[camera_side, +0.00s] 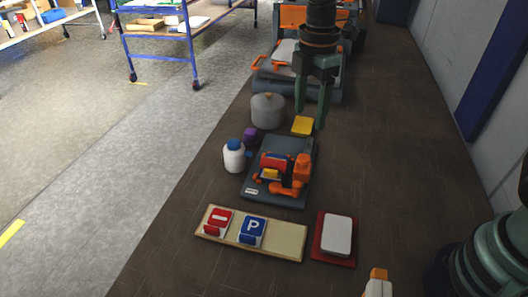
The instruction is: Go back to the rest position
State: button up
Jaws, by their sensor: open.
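My gripper (310,106) points down in the upper middle of the side view. Its two fingers are apart, with nothing seen between them. A yellow block (303,126) lies low by the fingertips; I cannot tell whether they touch it. A beige board (280,237) lies at the front. On its left part stand a red sign block with a white bar (218,221) and a blue sign block with a white P (252,230). The right part of the board is bare.
A dark tray (272,193) with orange, red and yellow parts lies mid-table. Around it are a white bottle with a blue cap (235,157), a grey pot (267,111) and a purple block (251,136). A white block (337,235) sits on a red plate (333,261).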

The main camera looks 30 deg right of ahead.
jog(key=shift+r, duration=0.1)
jog(key=s+d+r+m+t, duration=0.2)
jog(key=s+d+m, duration=0.3)
jog(key=m, duration=0.4)
jog(key=s+d+r+m+t, duration=0.3)
jog(key=s+d+m, duration=0.3)
jog(key=m, duration=0.3)
jog(key=shift+d+t, duration=0.3)
jog(key=shift+d, duration=0.2)
